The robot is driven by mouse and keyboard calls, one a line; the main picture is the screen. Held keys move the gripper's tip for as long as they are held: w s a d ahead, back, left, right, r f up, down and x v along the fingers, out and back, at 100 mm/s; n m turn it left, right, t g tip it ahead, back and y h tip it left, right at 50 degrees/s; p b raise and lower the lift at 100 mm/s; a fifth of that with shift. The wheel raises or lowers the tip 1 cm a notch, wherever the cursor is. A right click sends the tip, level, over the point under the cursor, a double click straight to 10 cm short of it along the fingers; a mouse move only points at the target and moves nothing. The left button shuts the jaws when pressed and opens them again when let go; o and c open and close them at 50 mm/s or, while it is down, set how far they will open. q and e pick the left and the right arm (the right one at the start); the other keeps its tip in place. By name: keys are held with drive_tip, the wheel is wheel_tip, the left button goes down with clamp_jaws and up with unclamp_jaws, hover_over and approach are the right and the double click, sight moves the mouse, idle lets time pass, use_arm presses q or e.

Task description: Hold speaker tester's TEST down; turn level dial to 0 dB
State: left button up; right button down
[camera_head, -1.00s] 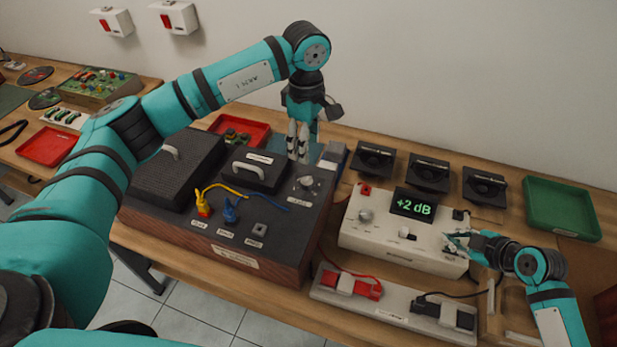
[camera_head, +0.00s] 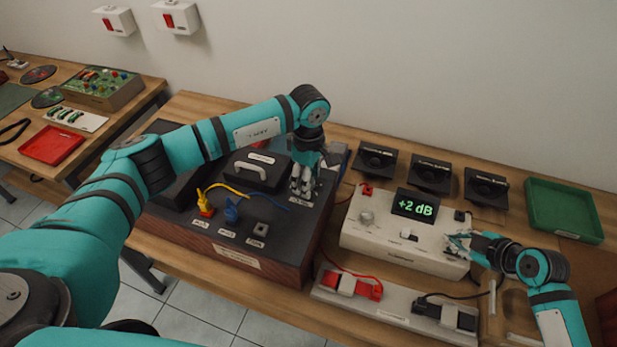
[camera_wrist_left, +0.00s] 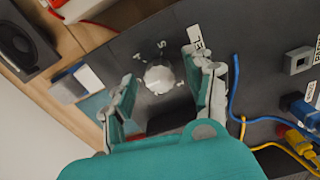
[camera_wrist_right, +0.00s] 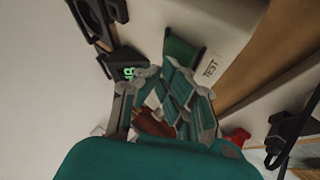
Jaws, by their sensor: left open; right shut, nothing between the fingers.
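The cream speaker tester (camera_head: 385,245) stands right of centre; its display (camera_head: 415,206) reads +2 dB in green. My right gripper (camera_head: 456,242) is shut at the tester's right end. In the right wrist view its fingers are beside the TEST label (camera_wrist_right: 211,68); the button itself is hidden, so I cannot tell whether it is pressed. The pale level dial (camera_wrist_left: 159,78) sits on top of the dark amplifier box (camera_head: 275,232). My left gripper (camera_head: 302,190) is open above it, with the fingers (camera_wrist_left: 160,90) on either side of the dial and gaps between.
A yellow plug (camera_head: 205,204) and a blue plug (camera_head: 231,212) with cables sit left of the dial. Several black speakers (camera_head: 430,174) and a green tray (camera_head: 563,210) are at the back right.

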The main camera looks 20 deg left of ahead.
use_arm(q)
drive_tip(key=shift+c, duration=0.3)
clamp_jaws()
drive_tip(key=shift+n, duration=0.3)
drive_tip(key=n, duration=0.5)
drive_tip(key=shift+n, duration=0.3)
drive_tip(key=n, duration=0.5)
drive_tip(key=shift+n, duration=0.3)
